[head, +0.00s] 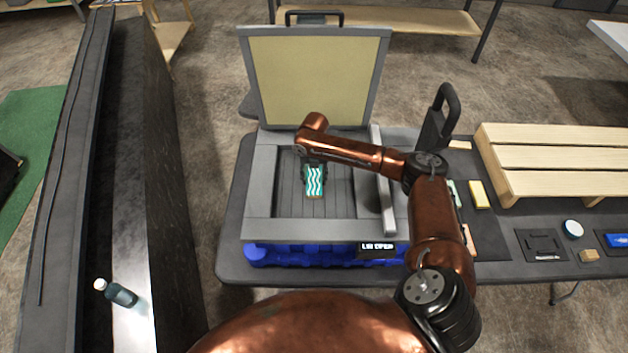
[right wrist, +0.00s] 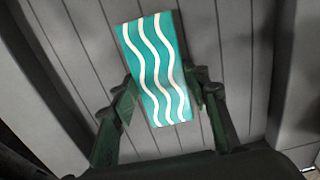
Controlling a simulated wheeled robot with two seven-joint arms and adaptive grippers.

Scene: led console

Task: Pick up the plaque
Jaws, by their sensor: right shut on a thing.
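The plaque (head: 315,181) is a small teal rectangle with white wavy stripes. It is over the slatted grey floor of the open console case (head: 262,185). My right gripper (head: 314,163) reaches down into the case at the plaque's upper end. In the right wrist view the plaque (right wrist: 157,70) sits between the two dark fingers (right wrist: 165,100), which are shut on its sides. I cannot tell whether the plaque touches the floor of the case. My left gripper is in neither view.
The case's lid (head: 315,75) stands open at the back. A grey bar (head: 382,180) runs along the case's right side. A wooden pallet (head: 555,155), a yellow block (head: 479,194) and small pads lie to the right. A bottle (head: 117,293) lies on the dark surface at left.

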